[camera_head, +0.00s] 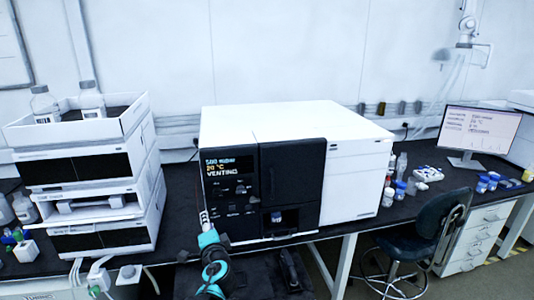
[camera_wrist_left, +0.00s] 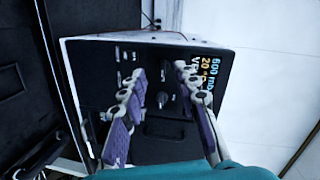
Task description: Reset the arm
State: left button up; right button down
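My left arm, with teal parts, comes up from the bottom of the head view. My left gripper (camera_head: 206,222) is in front of the lower left of the white instrument (camera_head: 350,178), by its black control panel. In the left wrist view the gripper (camera_wrist_left: 160,72) is open, its two purple-padded fingers apart with nothing between them. Beyond them is the black panel (camera_wrist_left: 155,125) with knobs and a lit readout, seen turned on its side. In the head view the panel reads "VENTING". My right gripper does not show in either view.
A small vial (camera_head: 277,217) sits in a recess low on the instrument's front. A white module stack (camera_head: 88,170) with bottles on top stands at left. Bottles, a monitor (camera_head: 480,130) and a chair (camera_head: 420,238) are at right. Dark bench top shows between stack and instrument.

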pick_arm(q)
jog(key=s+a+n+g, duration=0.3)
jog(key=s+n, duration=0.1)
jog(key=s, duration=0.4)
jog(key=s+d+f+n+g+h, duration=0.1)
jog(key=s+d+f+n+h, duration=0.1)
jog(key=s, duration=0.5)
jog(key=s+d+f+n+g+h, duration=0.2)
jog(key=s+d+f, duration=0.1)
jog(key=s, duration=0.5)
jog(key=s+d+f+n+g+h, duration=0.2)
jog(key=s+d+f, duration=0.1)
jog(key=s, duration=0.4)
jog(key=shift+s+f+n, duration=0.3)
jog(key=shift+s+f, duration=0.05)
jog(key=shift+f, duration=0.2)
